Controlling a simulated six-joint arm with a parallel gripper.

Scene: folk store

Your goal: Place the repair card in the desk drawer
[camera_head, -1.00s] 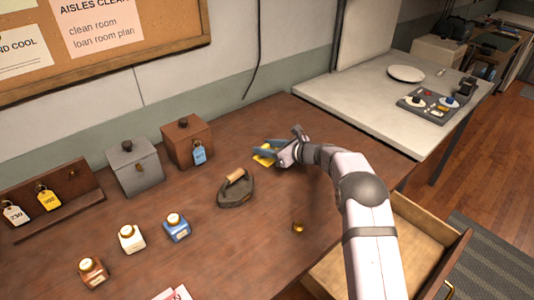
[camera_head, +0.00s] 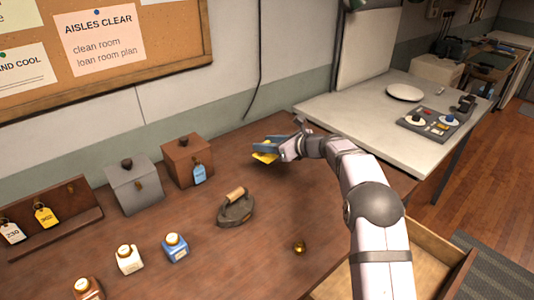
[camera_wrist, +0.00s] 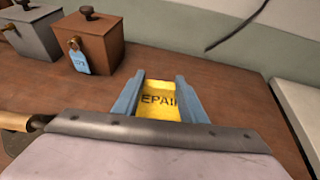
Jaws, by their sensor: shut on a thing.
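The repair card is yellow, with part of the word "REPAIR" showing on it in the wrist view (camera_wrist: 158,101). In the head view the yellow card (camera_head: 265,157) shows at the tips of my gripper (camera_head: 268,148), over the back right of the brown desk. My gripper is shut on the card, with one blue finger along each side in the wrist view. Whether the card touches the desk I cannot tell. The desk drawer (camera_head: 422,262) is pulled open at the lower right, partly hidden behind my arm.
A flat iron (camera_head: 236,210) and a small brass piece (camera_head: 299,247) lie on the desk. A brown box (camera_head: 188,162), a grey box (camera_head: 134,188) and several ink bottles (camera_head: 175,248) stand to the left. A pale table (camera_head: 350,110) adjoins at the right.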

